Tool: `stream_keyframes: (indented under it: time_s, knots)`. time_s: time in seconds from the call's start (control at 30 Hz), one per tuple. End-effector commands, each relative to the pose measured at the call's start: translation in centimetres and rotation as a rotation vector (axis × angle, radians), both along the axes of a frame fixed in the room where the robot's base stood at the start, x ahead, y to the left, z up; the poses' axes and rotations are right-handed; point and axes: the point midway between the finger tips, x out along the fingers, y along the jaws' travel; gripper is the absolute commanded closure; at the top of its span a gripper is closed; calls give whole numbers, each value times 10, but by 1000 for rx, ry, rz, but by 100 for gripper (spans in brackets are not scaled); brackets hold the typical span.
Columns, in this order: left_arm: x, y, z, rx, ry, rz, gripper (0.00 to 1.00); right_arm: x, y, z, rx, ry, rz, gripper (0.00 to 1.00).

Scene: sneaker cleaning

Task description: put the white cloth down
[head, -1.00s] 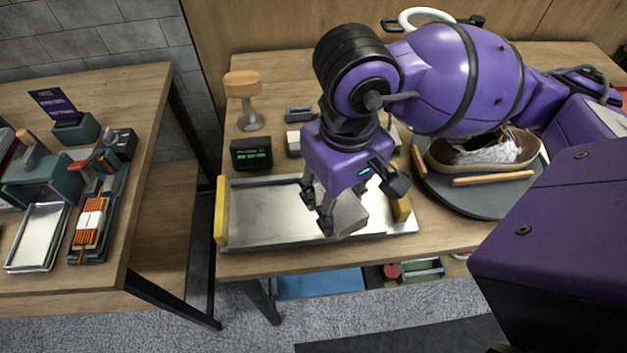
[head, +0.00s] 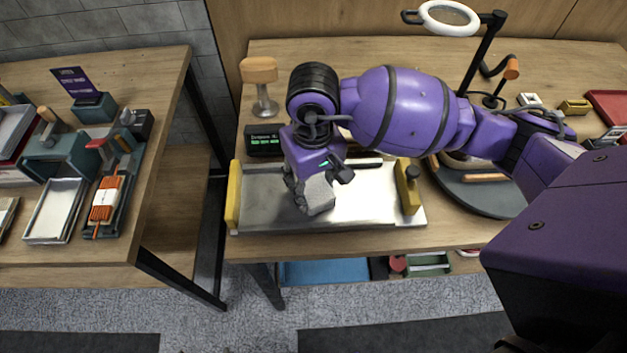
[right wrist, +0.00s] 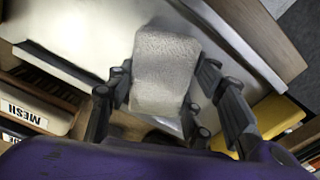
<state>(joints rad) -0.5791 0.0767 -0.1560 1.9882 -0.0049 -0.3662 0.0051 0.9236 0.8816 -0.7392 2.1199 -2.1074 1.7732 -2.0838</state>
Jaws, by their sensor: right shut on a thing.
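The white cloth (head: 318,197) shows as a pale grey-white folded block over the metal tray (head: 262,198). In the right wrist view the cloth (right wrist: 166,72) has a fuzzy, textured face and sits between two dark fingers. My right gripper (head: 315,184) is shut on it, with a finger on either side. The tray (right wrist: 75,28) lies behind the cloth in the wrist view. I cannot tell whether the cloth touches the tray. My left gripper is not in view.
Yellow blocks bound the tray's left end (head: 233,196) and right end (head: 405,190). A wooden-handled brush (head: 260,85) and a small green-lit display (head: 264,139) stand behind. A round dark turntable (head: 485,200) is at right, partly behind my arm. Bare tray lies beside the cloth.

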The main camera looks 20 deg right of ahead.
Motion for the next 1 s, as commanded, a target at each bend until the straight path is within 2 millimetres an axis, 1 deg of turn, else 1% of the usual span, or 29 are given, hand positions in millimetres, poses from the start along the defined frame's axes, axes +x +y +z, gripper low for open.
stream_keyframes:
  time_s: [0.13,0.3,0.33,0.43,0.47,0.77,0.87,0.9,1.0]
  knots:
    - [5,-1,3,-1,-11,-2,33,0,0,1,1,-1,0,78]
    - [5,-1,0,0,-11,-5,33,-1,0,-6,1,2,0,78]
    - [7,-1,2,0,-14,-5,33,-1,0,-4,1,2,0,48]
    - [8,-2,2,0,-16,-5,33,0,0,-3,1,1,-1,35]
    - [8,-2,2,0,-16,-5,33,0,0,-3,1,0,-1,34]
    - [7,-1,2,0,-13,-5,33,0,0,-2,1,0,-1,34]
    - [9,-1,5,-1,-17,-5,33,1,0,5,1,-4,-1,34]
    - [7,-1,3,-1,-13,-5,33,1,0,9,3,-5,0,34]
    - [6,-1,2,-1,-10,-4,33,2,0,26,2,-5,0,34]
